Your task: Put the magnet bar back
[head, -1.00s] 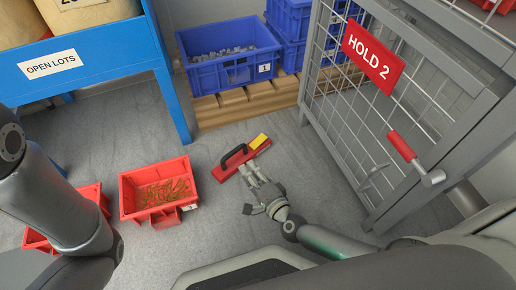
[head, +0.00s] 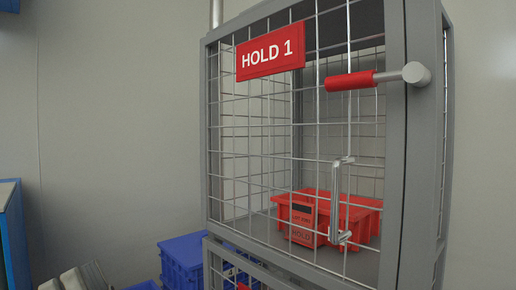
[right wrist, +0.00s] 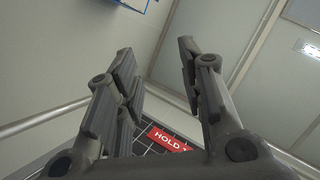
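The magnet bar does not show in any view now. My right gripper (head: 72,278) shows only by its grey fingers at the bottom left edge of the head view, in front of the wall. In the right wrist view my right gripper (right wrist: 157,58) is open, with its two fingers wide apart and nothing between them. My left gripper is not in view.
The HOLD 1 cage (head: 394,150) fills the right side of the head view, its mesh door seemingly shut, with a red handle (head: 350,81). A red bin (head: 359,218) stands inside. Blue bins (head: 183,258) stand at lower left. The HOLD 1 sign (right wrist: 168,139) shows beyond my right fingers.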

